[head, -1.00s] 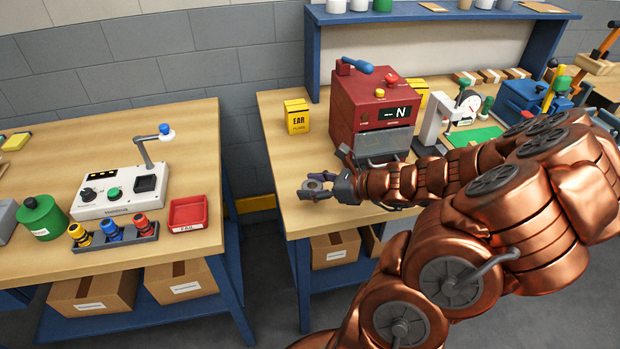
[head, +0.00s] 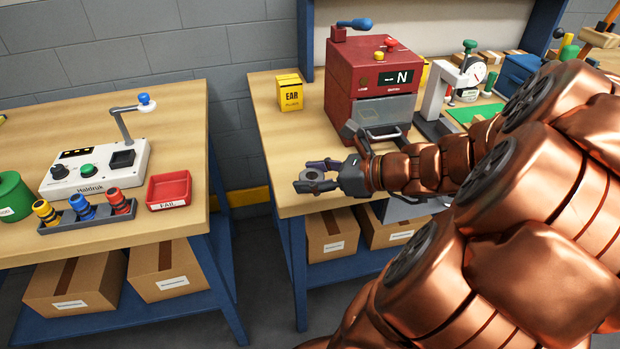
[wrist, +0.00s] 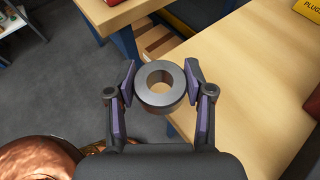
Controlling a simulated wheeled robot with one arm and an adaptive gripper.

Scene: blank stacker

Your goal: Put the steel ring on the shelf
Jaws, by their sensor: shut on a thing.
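The steel ring (wrist: 141,91) is a thick grey ring with a round hole, held between the two fingers of my gripper (wrist: 163,91) in the wrist view. In the head view my gripper (head: 314,178) is shut on the steel ring (head: 313,175) near the left front edge of the right workbench. The wrist view shows the ring over the bench edge, with floor to its left. In the head view, a blue shelf frame (head: 305,45) stands at the back of this bench; its top board is out of view.
A red machine (head: 352,85) and a yellow box (head: 290,93) stand behind the gripper on the right workbench (head: 268,130). A gap separates it from the left bench (head: 190,115), which holds a red FAIL tray (head: 169,186). Cardboard boxes (head: 333,232) lie below.

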